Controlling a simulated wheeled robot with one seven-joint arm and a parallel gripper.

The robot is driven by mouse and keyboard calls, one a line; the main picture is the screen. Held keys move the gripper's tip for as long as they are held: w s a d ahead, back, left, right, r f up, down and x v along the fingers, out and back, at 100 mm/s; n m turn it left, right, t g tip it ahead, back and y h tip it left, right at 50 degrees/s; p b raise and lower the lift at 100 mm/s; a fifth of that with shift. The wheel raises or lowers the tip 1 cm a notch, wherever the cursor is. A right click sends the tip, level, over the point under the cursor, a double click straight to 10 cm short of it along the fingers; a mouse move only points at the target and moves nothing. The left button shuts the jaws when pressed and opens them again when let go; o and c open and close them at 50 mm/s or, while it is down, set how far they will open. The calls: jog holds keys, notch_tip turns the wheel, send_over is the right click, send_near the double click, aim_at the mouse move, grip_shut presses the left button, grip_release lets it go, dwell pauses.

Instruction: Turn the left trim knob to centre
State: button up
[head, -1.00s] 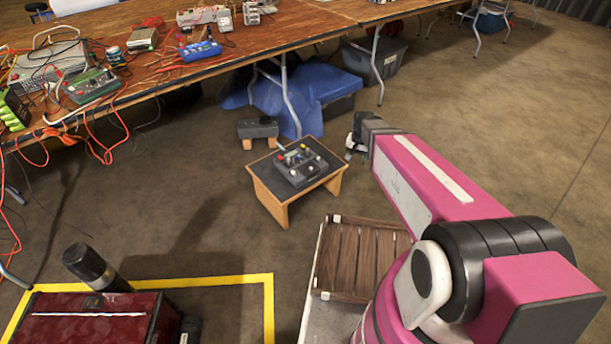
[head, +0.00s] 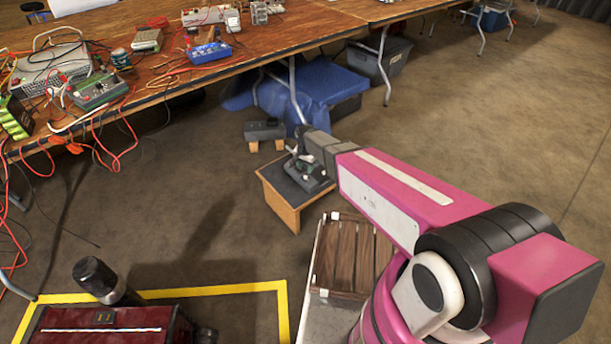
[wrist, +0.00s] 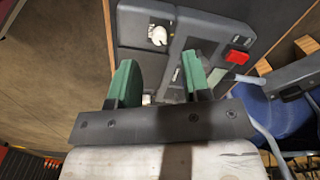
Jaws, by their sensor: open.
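The dark control panel (head: 316,183) sits on a small wooden stand (head: 284,210). My gripper (head: 303,161) is over the panel and hides much of it. In the wrist view the open gripper (wrist: 160,80) has green finger pads pointing at the panel (wrist: 130,60). A white knob (wrist: 157,35) stands ahead of the fingertips, apart from them. A small pale part (wrist: 147,99) shows low between the fingers; I cannot tell if it is another knob. A red part (wrist: 238,57) is right of the fingers. I cannot tell which knob is the left trim knob.
A dark block on wooden feet (head: 264,130) stands just behind the stand. A blue cloth-covered heap (head: 328,85) lies under the workbench (head: 160,75). A slatted wooden crate (head: 352,255) is in front. Cables hang from the bench at left. Floor at right is open.

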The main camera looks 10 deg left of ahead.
aim_at(306, 176)
jog(key=shift+f, duration=2.8)
grip_shut()
